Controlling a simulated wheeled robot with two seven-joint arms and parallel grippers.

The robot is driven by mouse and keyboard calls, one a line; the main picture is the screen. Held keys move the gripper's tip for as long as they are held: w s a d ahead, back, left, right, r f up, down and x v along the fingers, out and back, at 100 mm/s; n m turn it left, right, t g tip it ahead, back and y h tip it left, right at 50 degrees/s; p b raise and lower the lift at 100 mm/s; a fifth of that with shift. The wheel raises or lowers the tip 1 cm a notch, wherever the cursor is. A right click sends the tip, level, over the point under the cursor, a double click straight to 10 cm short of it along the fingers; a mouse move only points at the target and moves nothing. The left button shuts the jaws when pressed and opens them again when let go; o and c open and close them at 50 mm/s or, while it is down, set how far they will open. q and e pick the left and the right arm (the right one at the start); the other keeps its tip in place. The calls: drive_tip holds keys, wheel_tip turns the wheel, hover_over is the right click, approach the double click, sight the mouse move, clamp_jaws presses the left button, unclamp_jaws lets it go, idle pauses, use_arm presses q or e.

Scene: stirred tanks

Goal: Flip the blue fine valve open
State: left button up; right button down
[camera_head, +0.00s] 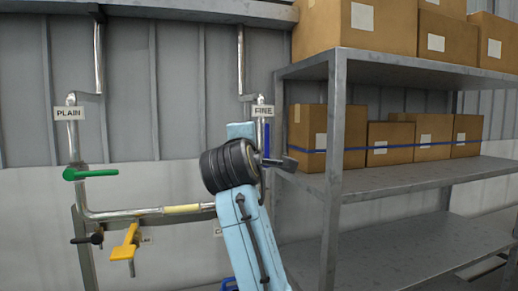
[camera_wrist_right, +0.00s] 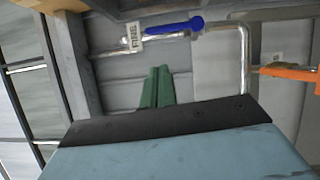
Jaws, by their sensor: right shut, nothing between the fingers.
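The blue fine valve handle (camera_wrist_right: 172,28) lies along its pipe next to the FINE label (camera_wrist_right: 132,36) in the right wrist view. In the head view, the FINE label (camera_head: 262,111) is on the right-hand pipe, with a strip of the blue handle (camera_head: 267,138) showing below it; my right arm hides the rest. My right gripper's green fingers (camera_wrist_right: 156,80) are together and empty, pointing toward the handle with a visible gap between. In the head view my wrist covers most of this gripper. My left gripper is not in view.
A metal shelf (camera_head: 338,120) with cardboard boxes (camera_head: 428,138) stands close to the right of my arm. The PLAIN pipe (camera_head: 73,140) with a green handle (camera_head: 90,173) is on the left, above a yellow handle (camera_head: 126,245). An orange handle (camera_wrist_right: 290,72) shows at right in the wrist view.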

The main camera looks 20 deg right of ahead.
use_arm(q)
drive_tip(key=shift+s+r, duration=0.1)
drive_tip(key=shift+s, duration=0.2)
use_arm(e)
drive_tip(key=v, duration=0.4)
drive_tip(key=shift+a, duration=0.1)
